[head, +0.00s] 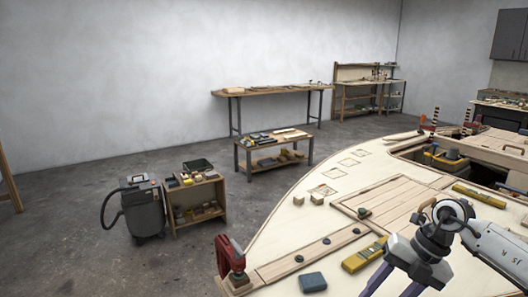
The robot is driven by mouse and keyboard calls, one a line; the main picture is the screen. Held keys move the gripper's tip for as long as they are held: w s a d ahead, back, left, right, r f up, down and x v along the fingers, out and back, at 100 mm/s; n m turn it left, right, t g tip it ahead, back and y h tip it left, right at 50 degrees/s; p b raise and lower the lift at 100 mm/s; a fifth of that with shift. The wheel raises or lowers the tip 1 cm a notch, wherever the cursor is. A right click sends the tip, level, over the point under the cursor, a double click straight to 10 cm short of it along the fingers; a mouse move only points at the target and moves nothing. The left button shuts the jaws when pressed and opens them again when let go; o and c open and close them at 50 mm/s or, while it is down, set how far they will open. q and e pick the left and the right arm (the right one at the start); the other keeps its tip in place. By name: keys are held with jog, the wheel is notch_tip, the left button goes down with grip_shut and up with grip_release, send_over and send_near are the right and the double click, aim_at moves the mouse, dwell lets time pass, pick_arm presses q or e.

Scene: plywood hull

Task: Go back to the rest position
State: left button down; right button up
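My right arm comes in from the right edge, low over the plywood hull deck (290,222). My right gripper (388,289) points down toward the bottom edge of the head view. Its two purple fingers stand apart, and their tips are cut off by the frame. I see nothing between the visible parts of the fingers. My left arm and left gripper are not in view.
On the deck near my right gripper are a yellow tool (364,254), a blue-grey block (312,282) and a red clamp (230,258). A shop vacuum (143,210) and small cart (198,222) stand left. Grey floor (75,240) is open there.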

jog(key=s+a+m+t+y, duration=0.1)
jog(key=a+m+t+y, duration=0.25)
jog(key=a, duration=0.45)
jog(key=s+a+r+m+t+y, duration=0.15)
jog(key=a+y, duration=0.25)
jog(key=a, duration=0.4)
jog(key=s+a+m+t+y, duration=0.1)
jog(key=a+m+t+y, duration=0.25)
jog(key=a, duration=0.55)
jog(key=s+d+f+m+t+h, duration=0.2)
jog(key=s+d+f+m+h, duration=0.1)
jog(key=d+f+m+h, duration=0.35)
jog(key=s+d+f+m+t+h, duration=0.3)
jog(key=d+f+m+h, duration=0.15)
jog(key=f+m, duration=0.45)
jog(key=s+d+f+m+g+h, duration=0.2)
jog(key=s+f+m+g, duration=0.3)
jog(key=s+f, duration=0.5)
jog(key=s, duration=0.3)
jog(key=shift+s, duration=0.3)
jog(key=shift+f+g, duration=0.1)
jog(key=shift+g, duration=0.15)
